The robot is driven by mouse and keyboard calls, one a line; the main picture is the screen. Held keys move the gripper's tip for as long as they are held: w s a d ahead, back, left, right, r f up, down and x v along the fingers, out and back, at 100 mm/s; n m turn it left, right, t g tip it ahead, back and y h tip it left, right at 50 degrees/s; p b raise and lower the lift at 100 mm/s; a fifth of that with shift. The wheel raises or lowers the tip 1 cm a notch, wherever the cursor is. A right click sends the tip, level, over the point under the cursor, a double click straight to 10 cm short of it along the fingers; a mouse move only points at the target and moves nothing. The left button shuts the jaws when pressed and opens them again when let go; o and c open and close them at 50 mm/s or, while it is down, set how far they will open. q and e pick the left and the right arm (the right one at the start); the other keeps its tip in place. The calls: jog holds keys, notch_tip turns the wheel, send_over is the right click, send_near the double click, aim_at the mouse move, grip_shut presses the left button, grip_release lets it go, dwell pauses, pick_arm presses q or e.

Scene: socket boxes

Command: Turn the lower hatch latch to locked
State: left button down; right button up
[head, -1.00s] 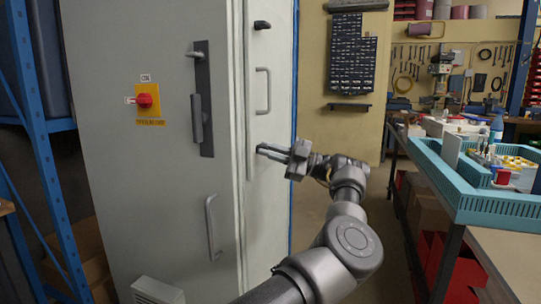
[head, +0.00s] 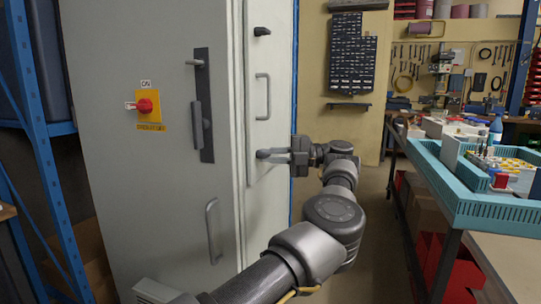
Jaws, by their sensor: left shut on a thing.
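The lower hatch latch (head: 262,154) is a small dark lever at the bottom of the narrow hatch panel on the cabinet's right face. It lies roughly level, with its free end to the right. My left gripper (head: 271,156) reaches it from the right and is shut on the lever. The fingers hide part of it. The upper hatch latch (head: 262,31) is a similar dark lever, also roughly level, above the grey hatch handle (head: 263,97). My right gripper is not in view.
The grey cabinet's front face (head: 120,200) carries a red rotary switch (head: 145,105), a long dark door handle (head: 198,125) and a lower grey handle (head: 213,230). A workbench with a turquoise tray (head: 470,207) stands right. Floor between them is open.

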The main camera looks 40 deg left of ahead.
pick_arm(q)
jog(key=shift+n, duration=0.4)
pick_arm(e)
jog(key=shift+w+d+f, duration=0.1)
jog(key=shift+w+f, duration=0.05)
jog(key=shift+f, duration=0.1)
pick_arm(q)
jog(key=c, duration=1.5)
grip_release()
